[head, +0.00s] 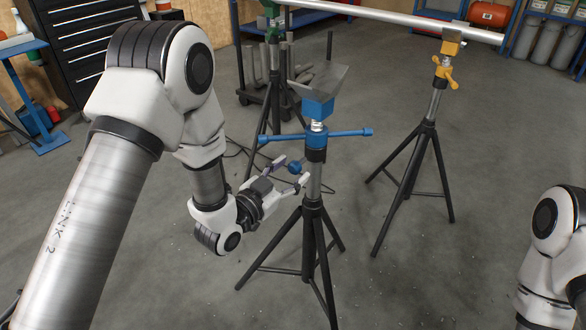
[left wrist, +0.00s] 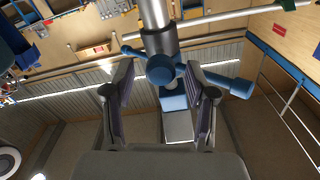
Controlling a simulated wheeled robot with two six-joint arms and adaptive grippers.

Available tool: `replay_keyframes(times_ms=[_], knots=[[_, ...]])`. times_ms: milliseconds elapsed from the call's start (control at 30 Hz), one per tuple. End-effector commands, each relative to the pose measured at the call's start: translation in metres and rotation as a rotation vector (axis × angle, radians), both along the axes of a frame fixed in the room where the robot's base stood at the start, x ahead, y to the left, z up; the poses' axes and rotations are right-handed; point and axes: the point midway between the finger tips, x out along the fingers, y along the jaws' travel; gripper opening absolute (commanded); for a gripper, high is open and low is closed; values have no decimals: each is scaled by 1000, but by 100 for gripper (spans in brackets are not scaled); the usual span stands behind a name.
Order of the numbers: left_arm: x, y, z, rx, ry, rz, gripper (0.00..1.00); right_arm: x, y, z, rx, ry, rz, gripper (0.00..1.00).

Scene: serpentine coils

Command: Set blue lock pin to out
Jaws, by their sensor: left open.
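The blue lock pin (head: 296,168) shows as a round blue knob on the side of the nearest stand's post (head: 315,180), below the blue handle bar. In the left wrist view the knob (left wrist: 160,69) sits in the middle, with the post behind it. My left gripper (head: 292,171) is open, with one finger on each side of the knob. In the left wrist view its fingertips (left wrist: 160,76) are apart, with gaps visible to the knob. Whether the pin is in or out cannot be told. My right gripper is out of view.
The blue stand has a long blue handle bar (head: 340,134) and a grey V-shaped head (head: 322,80) above, and spread black tripod legs below. A yellow stand (head: 437,90) and a green stand (head: 272,50) carry a long pipe (head: 385,16). Open floor lies around.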

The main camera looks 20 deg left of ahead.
Motion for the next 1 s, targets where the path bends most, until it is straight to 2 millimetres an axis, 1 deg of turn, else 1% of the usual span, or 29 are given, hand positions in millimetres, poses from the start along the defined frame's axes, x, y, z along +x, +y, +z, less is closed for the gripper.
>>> replay_keyframes(times_ms=[100, 200, 300, 400, 733, 800, 867, 967, 1000], knots=[[-23, 10, -1, -4, 6, 4, 56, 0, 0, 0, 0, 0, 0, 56], [-42, 16, -1, -4, 5, 4, 56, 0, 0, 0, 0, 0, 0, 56], [-53, 20, -1, -3, 4, 3, 56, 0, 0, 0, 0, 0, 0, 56], [-57, 21, 0, -1, 2, 2, 56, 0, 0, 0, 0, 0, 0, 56], [-57, 21, 0, -1, 1, 1, 56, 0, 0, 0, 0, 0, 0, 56], [-57, 21, -3, -1, 6, 2, 56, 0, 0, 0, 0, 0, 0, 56], [-60, 20, -14, 1, 28, 0, 56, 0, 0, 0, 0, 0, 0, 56], [-76, 14, -59, 12, 125, -14, 56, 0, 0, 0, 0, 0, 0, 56], [-86, 13, -85, 25, 190, -10, 56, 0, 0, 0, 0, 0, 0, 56]])
